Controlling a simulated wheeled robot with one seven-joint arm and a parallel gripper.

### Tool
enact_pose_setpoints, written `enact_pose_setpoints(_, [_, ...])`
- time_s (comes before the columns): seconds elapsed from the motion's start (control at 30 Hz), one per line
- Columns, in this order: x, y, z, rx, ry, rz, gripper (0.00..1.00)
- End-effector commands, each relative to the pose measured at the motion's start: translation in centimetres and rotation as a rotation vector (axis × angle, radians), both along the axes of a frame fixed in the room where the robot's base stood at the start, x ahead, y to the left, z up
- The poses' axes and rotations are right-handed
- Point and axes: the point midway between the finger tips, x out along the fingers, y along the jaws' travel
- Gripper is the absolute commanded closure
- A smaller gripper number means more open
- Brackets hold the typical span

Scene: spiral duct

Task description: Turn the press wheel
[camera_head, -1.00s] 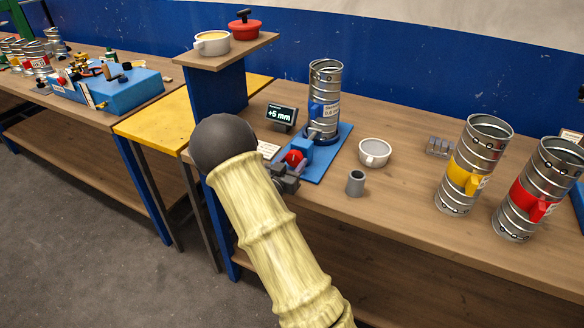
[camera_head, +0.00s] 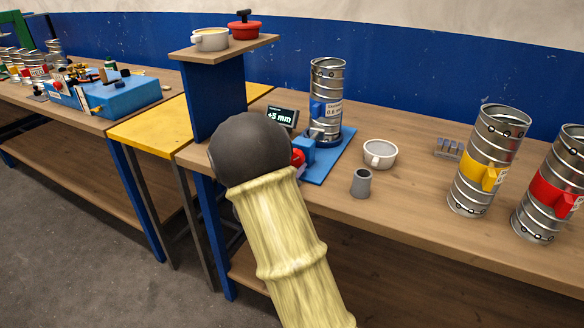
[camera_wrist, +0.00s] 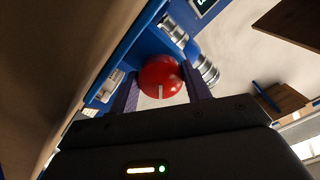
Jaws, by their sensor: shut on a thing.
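The press wheel (camera_wrist: 161,77) is a round red knob with a white mark on its face. It sits on the front of the blue press (camera_head: 325,158). In the wrist view my gripper (camera_wrist: 160,85) has one finger on each side of the wheel and is shut on it. In the head view only a bit of the red wheel (camera_head: 298,157) shows past my arm, which hides the gripper. A metal spiral duct (camera_head: 326,95) with a blue clip stands upright on the press. A small display (camera_head: 281,117) behind it reads +5 mm.
A white cup (camera_head: 379,153) and a grey cup (camera_head: 361,183) stand right of the press. Ducts with a yellow clip (camera_head: 487,160) and a red clip (camera_head: 550,190) stand farther right. A raised shelf (camera_head: 225,50) with two pots is at the left.

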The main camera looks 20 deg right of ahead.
Motion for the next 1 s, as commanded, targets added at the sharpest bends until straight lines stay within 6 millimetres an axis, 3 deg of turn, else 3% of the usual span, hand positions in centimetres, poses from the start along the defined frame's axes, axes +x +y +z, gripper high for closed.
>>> enact_pose_setpoints(0.37, [0.0,0.2,-0.2,0.007,-0.001,0.003,0.75])
enact_pose_setpoints(0.4, [0.0,0.2,-0.2,0.007,-0.001,0.003,0.48])
enact_pose_setpoints(0.5, [0.0,0.1,-0.1,0.007,-0.001,0.002,0.30])
enact_pose_setpoints(0.83, [-0.1,0.2,0.0,0.004,-0.003,0.001,0.30])
enact_pose_setpoints(1.0, [-1.0,1.5,0.0,0.005,-0.003,0.004,0.30])
